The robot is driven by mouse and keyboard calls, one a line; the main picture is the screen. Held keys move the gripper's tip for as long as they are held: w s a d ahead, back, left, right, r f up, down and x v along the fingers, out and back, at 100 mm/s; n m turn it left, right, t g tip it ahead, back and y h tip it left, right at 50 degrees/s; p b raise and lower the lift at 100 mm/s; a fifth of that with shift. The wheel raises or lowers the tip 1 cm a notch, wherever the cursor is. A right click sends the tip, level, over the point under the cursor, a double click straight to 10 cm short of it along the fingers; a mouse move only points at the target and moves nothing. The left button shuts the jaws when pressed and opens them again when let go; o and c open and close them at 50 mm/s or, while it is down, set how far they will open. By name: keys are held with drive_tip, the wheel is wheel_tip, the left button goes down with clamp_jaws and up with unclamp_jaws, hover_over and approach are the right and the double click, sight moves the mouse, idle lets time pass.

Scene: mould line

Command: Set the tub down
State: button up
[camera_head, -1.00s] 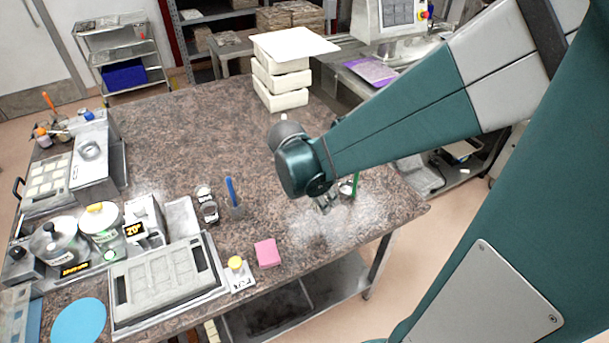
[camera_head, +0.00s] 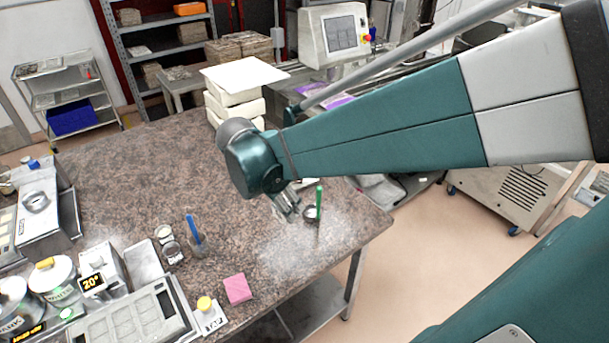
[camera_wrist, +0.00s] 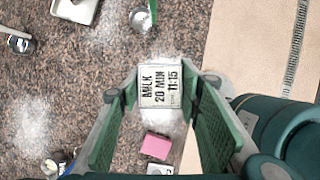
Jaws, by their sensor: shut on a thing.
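My gripper (camera_head: 287,205) points down over the right part of the speckled table (camera_head: 130,160). In the wrist view its two green-padded fingers (camera_wrist: 160,88) close on a small pale piece with dark print, "MILK 20 MIN" and "11:15" (camera_wrist: 160,86). Only its printed face shows, so I cannot tell whether it is a card or the top of a tub. Its height above the table is unclear. No other clear tub shows near the fingers.
A pink block (camera_head: 237,288) lies near the front edge, also in the wrist view (camera_wrist: 156,145). Stacked white boxes (camera_head: 236,108) stand behind. The dusty patch (camera_head: 290,250) is clear.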

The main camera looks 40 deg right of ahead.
sight(288, 202)
wheel_tip(288, 202, up, 3)
drive_tip(key=shift+s+d, duration=0.1)
drive_tip(key=shift+d, duration=0.3)
drive_tip(key=s+d+m+p, duration=0.1)
drive_tip(key=s+d, duration=0.1)
drive_tip(key=d, duration=1.3)
drive_tip(key=s+d+m+p, duration=0.1)
drive_tip(key=s+d, duration=0.1)
drive_tip(key=d, duration=1.2)
wheel_tip(288, 202, down, 11)
drive_tip(key=shift+g, duration=0.3)
drive_tip(key=shift+d+f, duration=0.1)
drive_tip(key=shift+f, duration=0.05)
drive_tip(key=shift+f+b, duration=0.5)
drive_tip(key=shift+f, duration=2.35)
